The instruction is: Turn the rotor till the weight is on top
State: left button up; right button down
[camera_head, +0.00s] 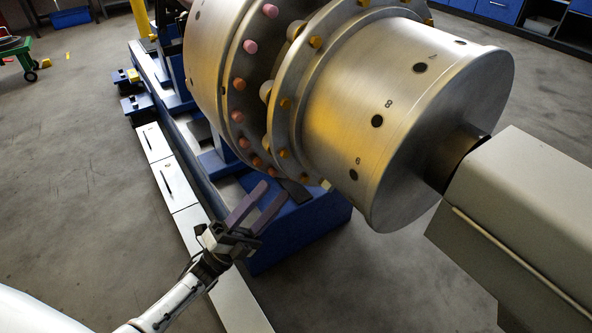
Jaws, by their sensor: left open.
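The rotor (340,105) is a large metal drum lying on its side across the upper middle. Its near cylinder has dark holes and numbers, with 7, 8 and 9 or 6 showing. Pink and orange plugs (250,47) ring its flanges. I cannot pick out the weight for sure. My left gripper (260,202) is open and empty, with two purple-grey fingers pointing up to the right, in front of the blue stand and below the rotor's flanges, seemingly apart from the rotor. My right gripper is not in view.
A blue stand (300,226) is under the rotor. A white-and-blue rail (170,180) runs along its left. A large grey box-shaped housing (525,215) meets the rotor's shaft at right. A green cart (20,52) stands far left. Grey floor is clear at left.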

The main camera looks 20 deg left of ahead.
aim_at(294, 169)
pick_arm(q)
jog(key=x, duration=0.8)
jog(key=shift+w+d+r, duration=0.1)
jog(key=shift+r, duration=0.1)
grip_shut()
